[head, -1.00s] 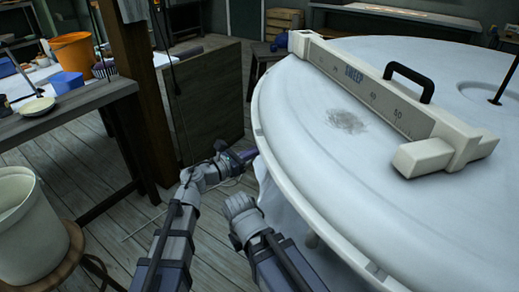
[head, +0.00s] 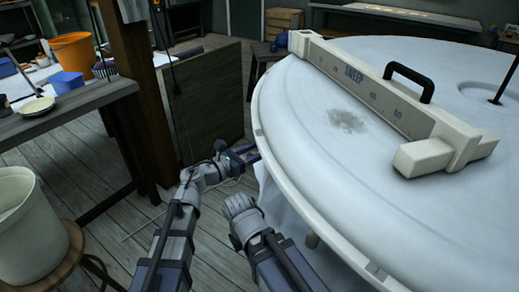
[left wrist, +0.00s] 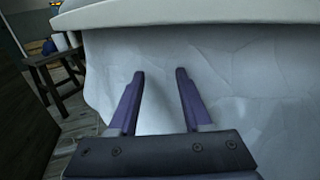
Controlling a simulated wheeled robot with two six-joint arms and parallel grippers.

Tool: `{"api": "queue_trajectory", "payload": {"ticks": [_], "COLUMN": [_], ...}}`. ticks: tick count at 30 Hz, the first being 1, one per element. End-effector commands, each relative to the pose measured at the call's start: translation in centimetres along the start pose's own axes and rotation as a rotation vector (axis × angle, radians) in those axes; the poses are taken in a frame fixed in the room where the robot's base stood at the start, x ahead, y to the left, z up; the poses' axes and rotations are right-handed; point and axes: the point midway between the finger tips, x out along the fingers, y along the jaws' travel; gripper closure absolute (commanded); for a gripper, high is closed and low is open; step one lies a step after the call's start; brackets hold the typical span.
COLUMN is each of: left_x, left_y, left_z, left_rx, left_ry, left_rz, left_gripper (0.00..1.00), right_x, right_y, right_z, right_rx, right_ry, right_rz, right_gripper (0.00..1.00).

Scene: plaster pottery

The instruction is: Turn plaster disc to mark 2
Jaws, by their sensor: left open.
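The large white plaster disc (head: 300,130) fills the right of the head view, with a grey smudge near its left part. Its rim (left wrist: 200,12) crosses the top of the left wrist view, above pale draped cloth (left wrist: 230,70). My left gripper (head: 252,153) is open and empty, just left of the disc's edge. In the left wrist view its two purple fingers (left wrist: 160,74) are spread below the rim and point at the cloth. I cannot make out a mark 2. My right arm shows in the head view, but its gripper does not.
A cream bar lettered SWEEP (head: 365,85), with a number scale and black handle (head: 410,78), lies across the disc. A wooden bench (head: 85,100) with an orange bucket (head: 73,50) and a pale bucket (head: 30,225) stand left.

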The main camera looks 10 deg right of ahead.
Motion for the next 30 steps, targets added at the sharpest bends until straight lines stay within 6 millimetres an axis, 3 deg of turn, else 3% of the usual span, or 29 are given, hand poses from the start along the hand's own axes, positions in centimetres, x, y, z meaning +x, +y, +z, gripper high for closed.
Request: {"api": "queue_trajectory", "payload": {"ticks": [4, 13, 24, 30], "left_x": [0.0, -0.5, -6.2, -7.7], "left_y": [0.0, 0.0, -0.1, 0.0], "left_z": [0.0, 0.0, 0.0, 0.0], "left_rx": [0.000, 0.000, 0.000, 0.000], "left_ry": [0.000, 0.000, 0.000, 0.000], "left_rz": [0.000, 0.001, 0.003, 0.001], "left_gripper": [0.35, 0.35, 0.35, 0.35], "right_x": [0.0, 0.0, 0.0, 0.0], "right_y": [0.0, 0.0, 0.0, 0.0], "right_z": [0.0, 0.0, 0.0, 0.0], "right_rx": [0.000, 0.000, 0.000, 0.000], "right_ry": [0.000, 0.000, 0.000, 0.000], "right_rz": [0.000, 0.000, 0.000, 0.000], "right_gripper": [1.00, 1.00, 1.00, 1.00]}}
